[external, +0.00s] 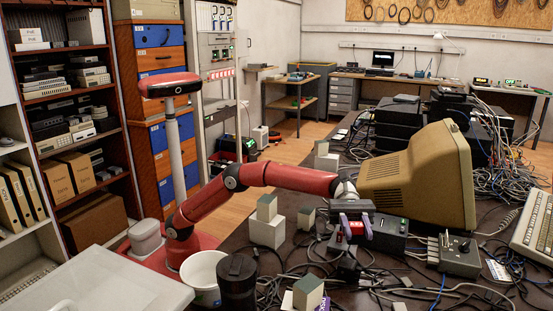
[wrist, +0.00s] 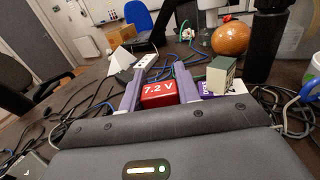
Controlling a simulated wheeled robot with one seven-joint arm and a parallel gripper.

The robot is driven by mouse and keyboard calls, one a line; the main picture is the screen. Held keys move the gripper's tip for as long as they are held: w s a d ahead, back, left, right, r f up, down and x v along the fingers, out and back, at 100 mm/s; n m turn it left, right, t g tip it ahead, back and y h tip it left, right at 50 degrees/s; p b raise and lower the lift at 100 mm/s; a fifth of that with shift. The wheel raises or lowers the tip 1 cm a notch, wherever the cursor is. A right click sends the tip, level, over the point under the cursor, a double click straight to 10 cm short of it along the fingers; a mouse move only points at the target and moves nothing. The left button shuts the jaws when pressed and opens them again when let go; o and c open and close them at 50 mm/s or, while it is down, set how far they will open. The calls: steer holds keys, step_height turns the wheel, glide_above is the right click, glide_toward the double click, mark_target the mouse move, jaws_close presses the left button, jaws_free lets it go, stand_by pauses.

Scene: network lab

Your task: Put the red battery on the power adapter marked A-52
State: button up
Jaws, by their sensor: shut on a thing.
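My gripper (external: 354,228) has purple fingers and is shut on a red battery (wrist: 158,94). The battery is marked "7.2 V" and sits between the two fingers. In the external view the gripper is over the cluttered table, in front of the beige monitor. I cannot tell how far the battery is above the surface. No marking A-52 is legible, so I cannot tell which thing is that adapter. Small blocks with grey-green tops stand on the table, one at the left (external: 267,207), one beside it (external: 306,217) and one at the front (external: 308,290).
The beige monitor (external: 415,180) stands close behind my gripper. A grey box with a knob (external: 460,254) and a keyboard (external: 534,222) are to the right. Loose cables cover much of the table. A white bucket (external: 205,275) and a black cylinder (external: 238,280) stand at the front left.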

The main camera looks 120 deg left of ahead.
steer(key=shift+f+b, duration=0.5)
steer(key=shift+f, duration=2.6)
steer(key=shift+f, duration=0.15)
steer(key=o, duration=1.1)
